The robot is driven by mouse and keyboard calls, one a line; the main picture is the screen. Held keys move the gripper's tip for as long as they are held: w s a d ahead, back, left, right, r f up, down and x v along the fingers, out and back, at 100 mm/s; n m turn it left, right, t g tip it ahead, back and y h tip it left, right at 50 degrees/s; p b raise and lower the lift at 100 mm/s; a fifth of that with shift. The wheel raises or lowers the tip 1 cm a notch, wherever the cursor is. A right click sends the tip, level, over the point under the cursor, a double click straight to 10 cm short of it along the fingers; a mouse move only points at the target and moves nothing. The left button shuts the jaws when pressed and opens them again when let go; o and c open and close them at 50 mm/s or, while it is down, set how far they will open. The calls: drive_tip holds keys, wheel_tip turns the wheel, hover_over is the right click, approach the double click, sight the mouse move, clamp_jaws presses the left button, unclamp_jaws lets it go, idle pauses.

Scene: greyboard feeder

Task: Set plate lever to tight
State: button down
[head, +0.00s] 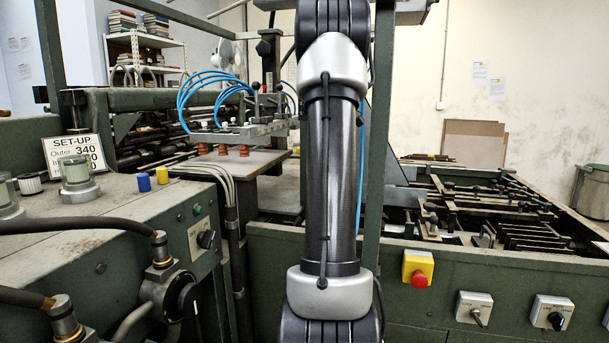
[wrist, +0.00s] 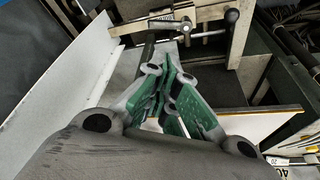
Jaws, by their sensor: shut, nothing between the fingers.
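In the wrist view my gripper (wrist: 168,52) is shut and empty, its green-padded fingers together. A lever-like handle with a dark round knob (wrist: 232,16) is beyond and to the right of the fingertips, apart from them in the picture. A metal rod (wrist: 205,34) runs leftward beside it, in front of a pale beam (wrist: 205,12). I cannot tell for sure that this handle is the plate lever, nor read its setting. In the head view my arm fills the middle; my gripper and this handle cannot be made out there.
In the wrist view a white panel (wrist: 70,75) slopes along the left and a white board (wrist: 265,124) lies right. In the head view a green cabinet (head: 130,225) stands left, a suction bar with blue hoses (head: 230,132) behind, and a red stop button (head: 419,279) right.

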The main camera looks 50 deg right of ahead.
drive_tip(key=d, duration=0.2)
drive_tip(key=d+f, duration=0.1)
drive_tip(key=shift+w, duration=0.3)
drive_tip(key=x, duration=1)
